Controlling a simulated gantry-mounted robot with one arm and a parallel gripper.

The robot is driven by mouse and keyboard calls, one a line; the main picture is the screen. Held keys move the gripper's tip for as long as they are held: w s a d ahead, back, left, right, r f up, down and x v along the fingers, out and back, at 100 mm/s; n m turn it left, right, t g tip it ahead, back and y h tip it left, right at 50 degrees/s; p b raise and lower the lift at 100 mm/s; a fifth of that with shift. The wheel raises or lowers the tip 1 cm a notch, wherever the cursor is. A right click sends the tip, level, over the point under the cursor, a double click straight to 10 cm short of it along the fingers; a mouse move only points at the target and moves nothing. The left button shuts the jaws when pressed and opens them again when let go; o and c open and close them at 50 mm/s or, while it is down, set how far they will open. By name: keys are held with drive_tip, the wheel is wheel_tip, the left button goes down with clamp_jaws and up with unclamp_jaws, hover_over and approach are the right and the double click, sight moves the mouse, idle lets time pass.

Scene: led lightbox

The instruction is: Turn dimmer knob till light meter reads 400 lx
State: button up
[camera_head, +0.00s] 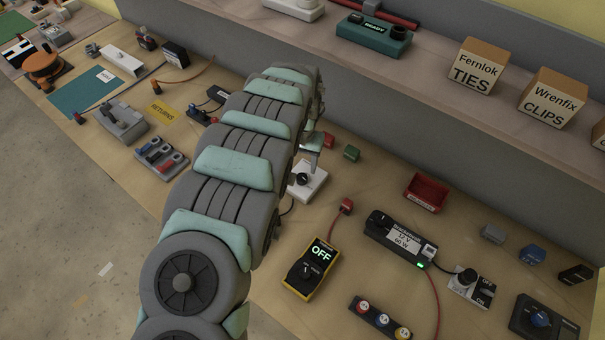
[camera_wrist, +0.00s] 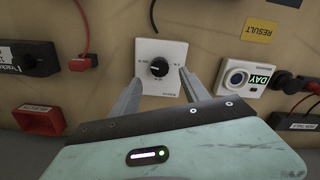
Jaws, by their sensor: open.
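The dimmer (camera_wrist: 148,88) is a white plate with a round black knob (camera_wrist: 159,67). In the head view the plate (camera_head: 312,187) and knob (camera_head: 303,179) show just right of my arm. My gripper (camera_wrist: 160,76) is open, one finger on each side of the knob in the wrist picture. I cannot tell whether either finger touches it. In the head view my arm hides most of the gripper. A white device (camera_wrist: 236,76) with a round lens and a display reading DAY stands right of the dimmer in the wrist view. No lx reading is legible in either view.
In the head view, a yellow meter (camera_head: 312,270) reading OFF lies near the dimmer. A driver box marked 12V 60W (camera_head: 400,240), a switch (camera_head: 470,287) and a red bin (camera_head: 425,193) stand to the right. Cables cross the bench; a shelf runs behind.

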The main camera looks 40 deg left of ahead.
sight(302, 177)
drive_tip(key=shift+f, duration=2.85)
drive_tip(key=shift+c, duration=0.4)
clamp_jaws()
